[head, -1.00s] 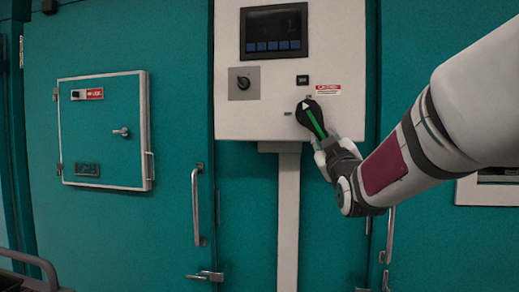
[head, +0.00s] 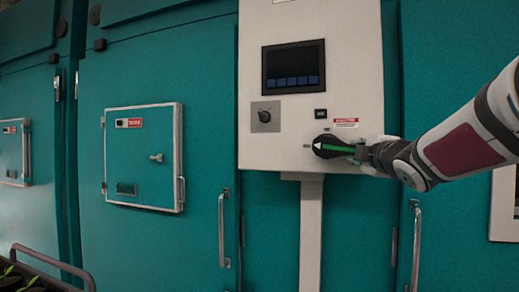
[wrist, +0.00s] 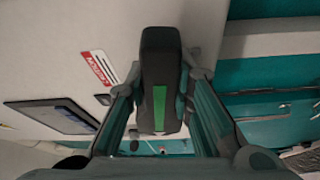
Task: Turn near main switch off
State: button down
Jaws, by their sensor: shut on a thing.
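The near main switch is a black rotary handle (head: 328,146) with a green stripe and a white arrow mark, low on the right of the white control panel (head: 265,148). It lies nearly level, its arrow end pointing left to a small label (head: 307,146) too small to read. My gripper (head: 362,151) comes in from the right and is shut on the handle's right end. In the wrist view the handle (wrist: 160,60) with its green stripe sits between the two fingers of my gripper (wrist: 163,85). The fingertips are partly hidden.
A dark screen (head: 293,67), a small grey-plated knob (head: 265,117) and a red warning label (head: 345,122) are on the panel. A white-framed hatch (head: 142,157) and door handles (head: 223,230) stick out from the teal doors. A railed cart (head: 50,262) with seedlings stands lower left.

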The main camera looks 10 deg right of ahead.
jog(key=shift+r+n+g+p, duration=0.3)
jog(key=shift+r+n+p, duration=0.4)
jog(key=shift+n+p, duration=0.15)
jog(key=c, duration=1.4)
grip_release()
jog(key=shift+o, duration=0.2)
jog(key=shift+s, duration=0.1)
jog(key=v, duration=1.1)
jog(key=shift+s, duration=0.4)
jog(key=shift+f, duration=0.1)
